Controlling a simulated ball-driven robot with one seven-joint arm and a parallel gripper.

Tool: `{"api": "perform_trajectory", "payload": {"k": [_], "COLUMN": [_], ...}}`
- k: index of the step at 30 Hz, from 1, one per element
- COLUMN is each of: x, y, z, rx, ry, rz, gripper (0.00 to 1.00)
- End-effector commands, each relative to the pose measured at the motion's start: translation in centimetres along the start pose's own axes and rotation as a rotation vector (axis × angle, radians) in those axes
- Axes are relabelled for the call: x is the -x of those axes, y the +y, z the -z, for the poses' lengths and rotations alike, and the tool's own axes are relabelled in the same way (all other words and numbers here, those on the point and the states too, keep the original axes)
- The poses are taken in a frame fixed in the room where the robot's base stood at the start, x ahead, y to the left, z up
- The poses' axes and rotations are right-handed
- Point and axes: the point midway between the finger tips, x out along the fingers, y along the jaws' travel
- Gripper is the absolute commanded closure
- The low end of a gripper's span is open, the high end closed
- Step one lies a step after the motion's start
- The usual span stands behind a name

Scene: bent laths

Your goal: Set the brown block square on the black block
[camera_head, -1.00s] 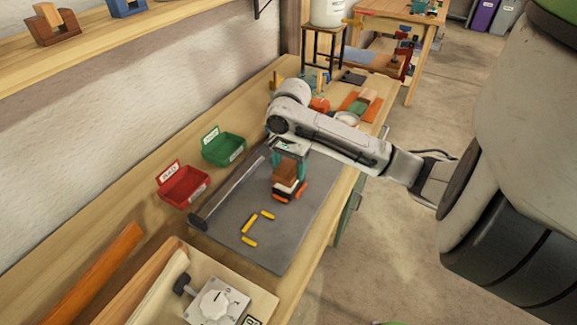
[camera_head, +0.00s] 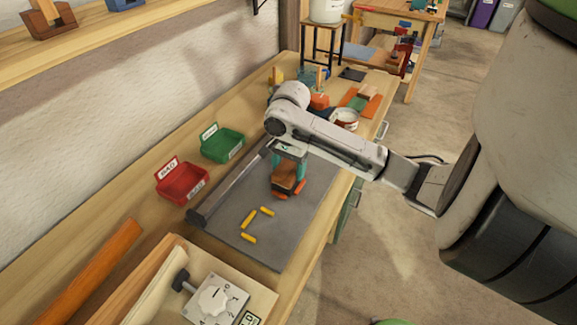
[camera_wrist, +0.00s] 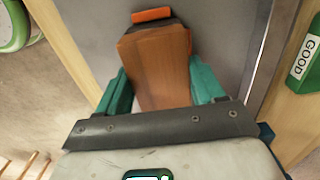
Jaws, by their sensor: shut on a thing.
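My gripper (camera_head: 288,165) points down over the grey mat and is shut on the brown block (camera_head: 285,175), with a green-teal finger on each side. In the wrist view the brown block (camera_wrist: 158,65) fills the space between the fingers (camera_wrist: 160,92). The black block (camera_wrist: 151,27) is mostly hidden under it; only a dark edge shows beyond its far end. Orange pieces (camera_head: 281,195) show low down around the stack, and one shows in the wrist view (camera_wrist: 151,15). I cannot tell whether the brown block touches the black block or lies square over it.
Several yellow sticks (camera_head: 248,219) lie on the grey mat (camera_head: 270,245) in front of the stack. A dark bar (camera_head: 232,187) runs along the mat's left side. Red (camera_head: 183,182) and green (camera_head: 222,146) bins stand left of it. A knobbed device (camera_head: 216,299) stands nearest.

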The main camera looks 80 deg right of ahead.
Motion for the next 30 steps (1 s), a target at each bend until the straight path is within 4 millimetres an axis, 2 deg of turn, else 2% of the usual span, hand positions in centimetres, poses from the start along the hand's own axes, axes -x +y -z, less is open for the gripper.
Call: {"api": "perform_trajectory", "payload": {"k": [8,9,18,26,30], "x": [-0.5,-0.6,-0.5,-0.4,0.7], "y": [0.0,0.0,0.0,0.0,-0.1], "z": [0.0,0.0,0.0,0.0,0.0], "rx": [-0.001,-0.001,0.0,0.0,0.0], "ry": [0.0,0.001,0.001,0.0,0.0], "rz": [0.0,0.0,0.0,0.0,0.003], "gripper": [0.69,0.31,0.03,0.02,0.02]}}
